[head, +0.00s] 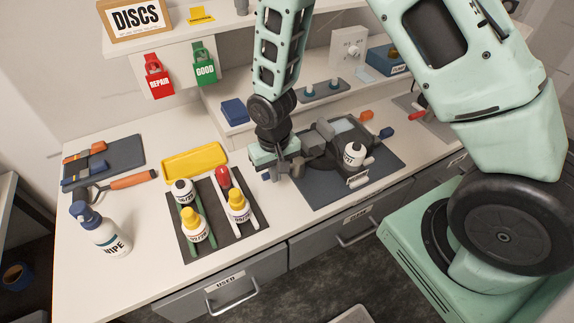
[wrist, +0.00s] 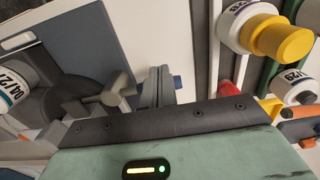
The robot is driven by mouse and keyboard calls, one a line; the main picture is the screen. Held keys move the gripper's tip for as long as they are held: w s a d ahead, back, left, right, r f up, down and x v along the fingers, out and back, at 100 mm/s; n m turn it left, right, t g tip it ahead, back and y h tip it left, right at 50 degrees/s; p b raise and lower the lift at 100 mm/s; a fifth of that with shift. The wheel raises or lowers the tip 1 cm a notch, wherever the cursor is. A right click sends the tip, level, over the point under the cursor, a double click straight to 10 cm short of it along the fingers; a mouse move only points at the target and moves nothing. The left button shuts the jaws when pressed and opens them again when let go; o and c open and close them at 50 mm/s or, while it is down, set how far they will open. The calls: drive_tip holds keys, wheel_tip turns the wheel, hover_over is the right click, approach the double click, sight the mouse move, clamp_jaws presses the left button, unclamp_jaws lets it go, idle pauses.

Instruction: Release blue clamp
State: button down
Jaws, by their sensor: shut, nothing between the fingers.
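My gripper (head: 286,167) is shut and empty, low at the left edge of the grey clamping device (head: 318,150) on its dark mat. In the wrist view, my gripper's thin grey fingers (wrist: 160,88) are together beside a grey lever (wrist: 112,94) of the device. A small blue piece (wrist: 177,82) shows just beyond the fingers; I cannot tell if it touches them or what it belongs to. A blue-ended handle (head: 387,132) sticks out at the device's far right, with an orange one (head: 366,115) behind it. A white bottle (head: 354,154) sits in the device.
A dark rack mat (head: 236,224) with white bottles (head: 195,228), some yellow-capped, lies left of my gripper. A yellow tray (head: 194,160) is behind it. A wipe bottle (head: 101,230) stands at the left front. A shelf with a blue box (head: 234,111) is behind.

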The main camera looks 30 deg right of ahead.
drive_tip(key=shift+f+b, duration=1.15)
drive_tip(key=shift+f, duration=0.45)
drive_tip(key=shift+w, duration=0.15)
drive_tip(key=shift+w+a, duration=0.25)
drive_tip(key=shift+w, duration=0.85)
drive_tip(key=shift+w+d, duration=0.15)
drive_tip(key=shift+w, duration=1.4)
drive_tip(key=shift+w+d, duration=0.25)
drive_tip(key=shift+w, duration=0.3)
drive_tip(key=shift+w+d, duration=0.25)
drive_tip(key=shift+w, duration=0.3)
drive_tip(key=shift+w+d, duration=1.15)
drive_tip(key=shift+w, duration=0.05)
drive_tip(key=shift+r, duration=0.15)
